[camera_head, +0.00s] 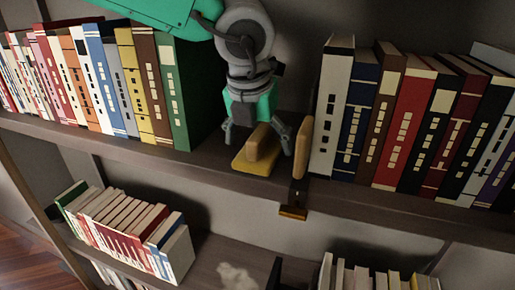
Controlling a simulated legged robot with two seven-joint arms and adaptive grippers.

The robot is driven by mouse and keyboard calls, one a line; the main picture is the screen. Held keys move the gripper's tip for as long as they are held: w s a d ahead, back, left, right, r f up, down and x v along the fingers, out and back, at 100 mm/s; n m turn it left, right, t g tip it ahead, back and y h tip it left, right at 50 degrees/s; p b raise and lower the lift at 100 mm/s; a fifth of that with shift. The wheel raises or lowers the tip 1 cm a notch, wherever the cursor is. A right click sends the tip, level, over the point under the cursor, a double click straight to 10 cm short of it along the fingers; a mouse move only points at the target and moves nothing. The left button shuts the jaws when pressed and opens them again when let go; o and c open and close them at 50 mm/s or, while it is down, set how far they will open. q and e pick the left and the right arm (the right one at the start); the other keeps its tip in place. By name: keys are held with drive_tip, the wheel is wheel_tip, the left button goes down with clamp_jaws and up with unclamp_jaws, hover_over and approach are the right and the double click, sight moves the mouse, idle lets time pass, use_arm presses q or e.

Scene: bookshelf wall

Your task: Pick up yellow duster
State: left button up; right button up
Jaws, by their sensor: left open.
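The yellow duster (252,164) lies on the upper shelf in the gap between two rows of books. It has a yellow base and a tan block-like grip (266,142) on top. My left gripper (257,142) comes down from above with its fingers spread, one on each side of the grip. I cannot tell whether the fingers touch it. The back of the duster is partly hidden by the gripper. My right gripper does not show.
A tan upright piece (302,147) stands just right of the duster. A brown-yellow piece (293,213) hangs at the shelf edge (225,171). Books flank the gap, including a green one (181,100) and a white one (332,105). A pale patch (238,275) marks the lower shelf.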

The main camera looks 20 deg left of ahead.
use_arm(q)
drive_tip(key=shift+d+f, duration=0.2)
drive_tip(key=shift+d, duration=0.3)
drive_tip(key=shift+a, duration=0.25)
drive_tip(key=c, duration=1.3)
